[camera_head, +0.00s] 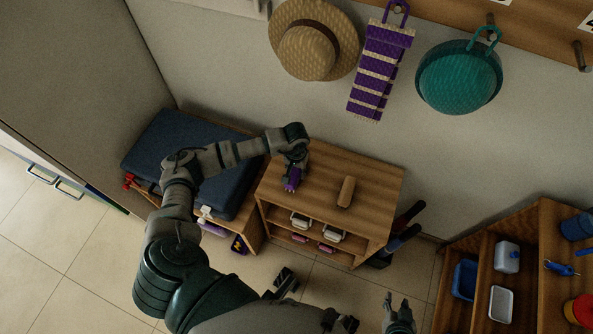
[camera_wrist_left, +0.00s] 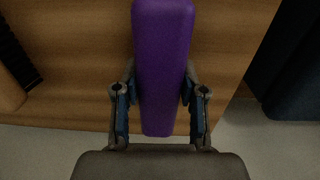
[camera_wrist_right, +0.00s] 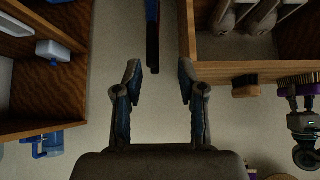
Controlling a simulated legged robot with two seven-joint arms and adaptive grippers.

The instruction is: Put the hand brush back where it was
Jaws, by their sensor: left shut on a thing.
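My left gripper (camera_head: 292,174) is over the left part of the wooden cabinet's top (camera_head: 325,185). It is shut on a purple hand brush (camera_wrist_left: 163,65), its fingers on both sides of it. The held brush also shows at the right edge of the right wrist view (camera_wrist_right: 298,84). I cannot tell whether it touches the cabinet top. A second, wood-backed brush (camera_head: 346,191) with dark bristles lies to the right on the same top; it shows at the left wrist view's left edge (camera_wrist_left: 10,92). My right gripper (camera_wrist_right: 158,85) is open and empty, low in front of the cabinet.
Cabinet shelves hold several pale items (camera_head: 334,234). A dark blue cushion (camera_head: 180,150) lies on the bench at left. A wooden shelf unit at right holds a blue bin (camera_head: 465,279) and bottles. A hat (camera_head: 306,53), purple striped scarf (camera_head: 380,72) and teal hat (camera_head: 459,78) hang above.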

